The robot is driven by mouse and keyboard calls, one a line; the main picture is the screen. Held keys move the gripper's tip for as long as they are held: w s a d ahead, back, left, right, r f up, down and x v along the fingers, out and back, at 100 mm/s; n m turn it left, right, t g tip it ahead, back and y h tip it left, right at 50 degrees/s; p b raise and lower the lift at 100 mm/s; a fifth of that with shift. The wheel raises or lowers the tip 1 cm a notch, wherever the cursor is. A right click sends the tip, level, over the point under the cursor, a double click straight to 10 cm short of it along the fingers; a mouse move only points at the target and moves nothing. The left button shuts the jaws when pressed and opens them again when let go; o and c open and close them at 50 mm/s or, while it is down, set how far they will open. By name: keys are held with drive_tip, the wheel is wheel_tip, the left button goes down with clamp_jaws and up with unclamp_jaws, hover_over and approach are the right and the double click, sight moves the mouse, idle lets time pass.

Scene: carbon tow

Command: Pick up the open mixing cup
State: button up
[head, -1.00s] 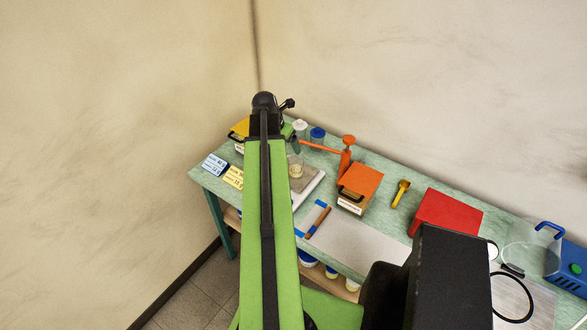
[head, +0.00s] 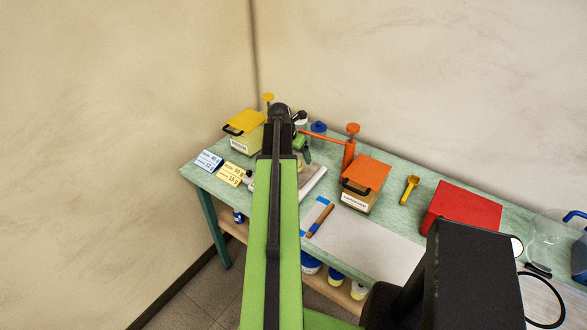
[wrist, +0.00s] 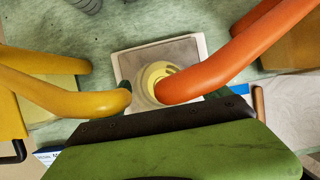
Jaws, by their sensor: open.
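The open mixing cup (wrist: 155,76) is clear with pale yellow contents and stands on the scale (wrist: 186,46) in the wrist view. In the head view my arm hides most of the cup, and the scale (head: 314,180) shows beside the arm. My gripper (head: 302,150) is open near the cup, at the far end of my green arm. In the wrist view dark green fingertip parts show on both sides of the cup, mostly covered. I cannot tell whether they are level with it.
A yellow spout (wrist: 60,92) and an orange spout (wrist: 245,50) reach toward the cup from left and right. The yellow-lidded container (head: 243,125) and orange-lidded container (head: 364,180) flank the scale. Label cards (head: 208,160), a yellow scoop (head: 410,188) and a red box (head: 463,213) are on the bench.

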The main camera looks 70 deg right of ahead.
drive_tip(key=b+x, duration=0.1)
drive_tip(key=x, duration=0.1)
drive_tip(key=shift+f, duration=0.25)
drive_tip(key=shift+r, duration=0.2)
drive_tip(key=c, duration=1.6)
drive_tip(key=shift+c, duration=0.2)
drive_tip(key=shift+r, duration=0.1)
